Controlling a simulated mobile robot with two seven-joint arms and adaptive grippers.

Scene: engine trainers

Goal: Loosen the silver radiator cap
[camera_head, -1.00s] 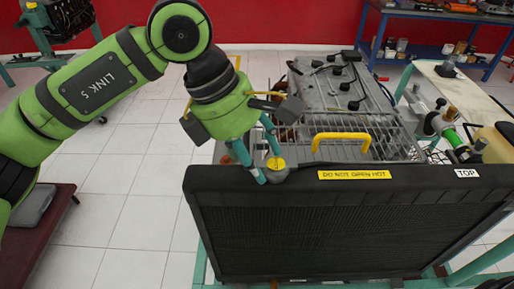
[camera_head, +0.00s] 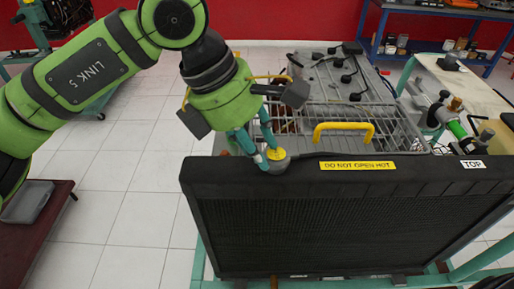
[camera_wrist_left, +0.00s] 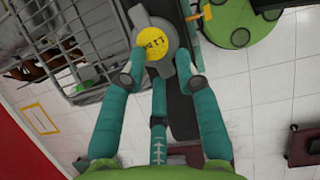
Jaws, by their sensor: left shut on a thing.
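The silver radiator cap (camera_head: 277,155) has a round yellow label on top and sits at the upper left end of the black radiator (camera_head: 330,215). In the left wrist view the cap (camera_wrist_left: 153,43) shows its yellow label and grey side ears. My left gripper (camera_head: 267,153) has teal fingers and is shut on the cap from above. The cap's underside and neck are hidden. My right gripper is not in view.
A yellow "DO NOT OPEN HOT" label (camera_head: 357,165) lies on the radiator top. A yellow handle (camera_head: 343,127) and a wire cage (camera_head: 400,135) stand behind it. A dark red table (camera_head: 50,215) is at left. The tiled floor between is clear.

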